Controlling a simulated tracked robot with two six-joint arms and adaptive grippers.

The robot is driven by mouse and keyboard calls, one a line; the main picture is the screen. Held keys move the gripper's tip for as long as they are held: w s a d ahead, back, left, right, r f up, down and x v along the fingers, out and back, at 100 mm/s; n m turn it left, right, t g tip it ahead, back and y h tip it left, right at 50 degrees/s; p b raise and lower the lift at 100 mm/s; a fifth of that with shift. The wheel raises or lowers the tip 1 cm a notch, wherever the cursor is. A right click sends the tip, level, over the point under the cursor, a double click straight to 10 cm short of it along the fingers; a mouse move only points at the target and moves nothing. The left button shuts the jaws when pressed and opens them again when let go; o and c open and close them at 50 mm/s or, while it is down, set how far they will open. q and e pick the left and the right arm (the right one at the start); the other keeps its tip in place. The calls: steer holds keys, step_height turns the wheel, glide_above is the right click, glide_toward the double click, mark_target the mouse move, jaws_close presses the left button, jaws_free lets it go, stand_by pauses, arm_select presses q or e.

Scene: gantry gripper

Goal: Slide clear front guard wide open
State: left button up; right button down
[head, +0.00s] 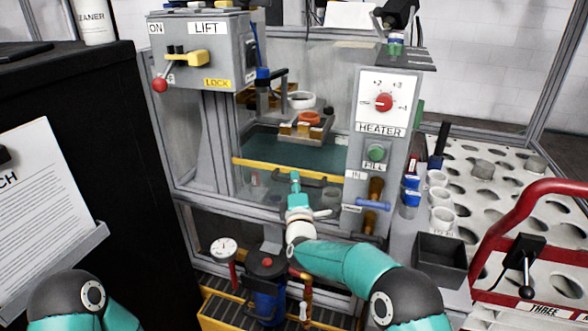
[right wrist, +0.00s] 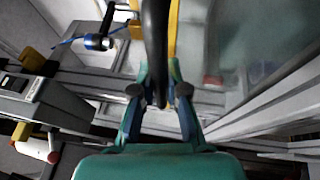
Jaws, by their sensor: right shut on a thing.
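The clear front guard (head: 262,179) is on the machine frame in the middle of the head view. A yellow strip (head: 255,166) runs across it, with a dark handle just below. The handle (right wrist: 155,45) crosses the right wrist view as a thick dark bar. My right gripper (head: 295,178) is at the handle, its teal fingers (right wrist: 160,98) shut on it from both sides. The fingers hide part of the handle. My left arm shows at the lower left, but its gripper is out of view.
A lift box (head: 208,50) with a red-knobbed lever is at the upper left. A heater panel (head: 383,103) and a blue-handled valve (head: 372,204) stand right of the guard. A gauge (head: 223,249) sits below.

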arm_select(q)
step_height(320, 180, down, 6)
steer(key=b, duration=0.4)
steer(key=shift+f+b, duration=0.15)
steer(key=shift+b, duration=0.25)
arm_select(e)
step_height(320, 180, down, 10)
steer(key=shift+f, duration=0.2)
steer(key=c, duration=1.2)
jaws_free()
steer(key=shift+r, duration=0.1)
steer(key=shift+s, duration=0.15)
steer(key=v, duration=1.1)
steer(key=shift+s, duration=0.35)
